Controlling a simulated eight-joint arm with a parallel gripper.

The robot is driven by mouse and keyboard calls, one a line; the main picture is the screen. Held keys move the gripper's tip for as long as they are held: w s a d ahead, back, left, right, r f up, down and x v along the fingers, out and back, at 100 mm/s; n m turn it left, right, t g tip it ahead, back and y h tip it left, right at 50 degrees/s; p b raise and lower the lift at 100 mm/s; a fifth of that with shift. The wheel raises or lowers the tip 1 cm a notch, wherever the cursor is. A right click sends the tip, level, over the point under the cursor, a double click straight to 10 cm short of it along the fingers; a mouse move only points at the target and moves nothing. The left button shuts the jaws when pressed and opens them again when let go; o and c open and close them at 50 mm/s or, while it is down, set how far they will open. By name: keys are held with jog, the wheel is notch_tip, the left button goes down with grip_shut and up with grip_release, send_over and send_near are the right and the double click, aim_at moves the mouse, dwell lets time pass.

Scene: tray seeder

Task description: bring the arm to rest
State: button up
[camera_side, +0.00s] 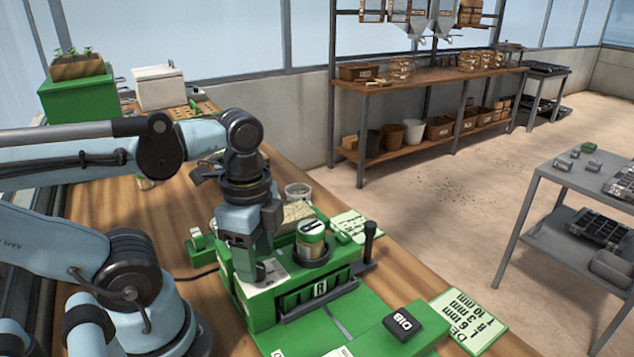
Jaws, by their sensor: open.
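My gripper (258,270) hangs pointing down over the left part of the green seeder (262,312) on the wooden bench. Its jaws are open, and I see nothing held between them. Whether the fingertips touch the seeder cannot be told from this angle. A green-labelled can (311,240) stands upright in a dark round holder on the seeder, just right of my gripper. My wrist hides part of the seeder's back left side.
A black block (403,322) marked "DIB" sits on the green base at front right. A black-knobbed lever (370,240) rises at the seeder's right. A depth card (470,318) lies by the bench edge. A clear cup (298,192) stands behind. A grey cart (590,190) is far right.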

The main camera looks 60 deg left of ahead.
jog(key=shift+f, duration=0.6)
jog(key=shift+f+n, duration=0.1)
jog(key=shift+n, duration=0.2)
jog(key=n, duration=0.3)
jog(key=shift+n, duration=0.3)
jog(key=n, duration=1.3)
jog(key=shift+n, duration=0.4)
jog(key=shift+o, duration=0.3)
